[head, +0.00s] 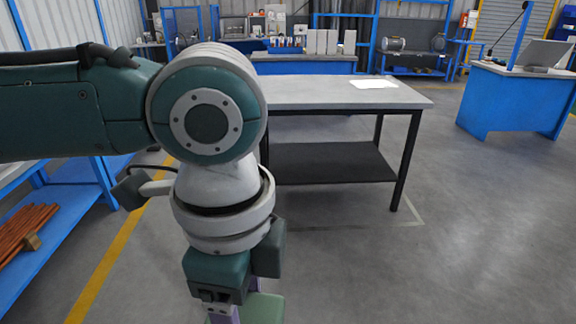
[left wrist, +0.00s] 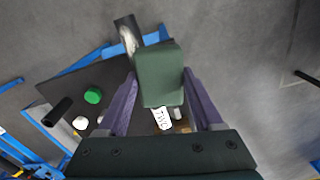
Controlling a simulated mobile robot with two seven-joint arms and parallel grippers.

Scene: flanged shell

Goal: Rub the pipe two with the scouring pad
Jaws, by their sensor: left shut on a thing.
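My left gripper (left wrist: 161,82) is shut on a dark green block, the scouring pad (left wrist: 158,62), which sits between its two purple fingers. In the head view the gripper (head: 232,314) points down at the bottom edge, and part of the pad (head: 263,308) shows beside it. Beyond the pad in the left wrist view lies a grey metallic cylinder (left wrist: 127,34), possibly a pipe. A white label with dark lettering (left wrist: 162,118) shows between the fingers below the pad. The pad hides what lies between them, so I cannot tell whether they belong together or whether the pad touches anything. My right gripper is not in view.
In the left wrist view, a dark surface with blue edging holds a green round thing (left wrist: 93,96), a black cylinder (left wrist: 58,111) and a white round thing (left wrist: 80,123). In the head view, a grey table (head: 330,92) stands ahead, with open floor to the right.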

